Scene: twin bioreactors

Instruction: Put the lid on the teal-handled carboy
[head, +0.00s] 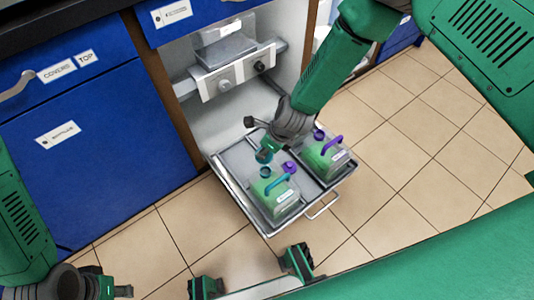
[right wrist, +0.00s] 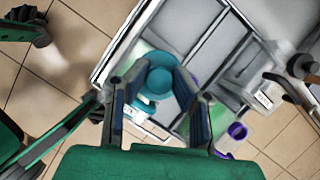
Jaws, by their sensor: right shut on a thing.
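The teal-handled carboy (head: 283,203), filled with green, stands upright on the pulled-out tray, its teal-rimmed mouth facing up. My right gripper (head: 268,151) is above it, shut on a teal lid (head: 263,157). The lid is just above the mouth and looks apart from it. In the right wrist view, the teal lid (right wrist: 156,78) sits between the fingertips of my right gripper (right wrist: 153,95) and hides much of what is below.
A purple-handled carboy (head: 320,166) stands beside the teal-handled one, to its right and behind. A small purple piece (head: 289,167) lies between them. The metal tray (head: 240,199) juts out from the open cabinet. Blue cabinets (head: 100,170) stand left; tiled floor is clear right.

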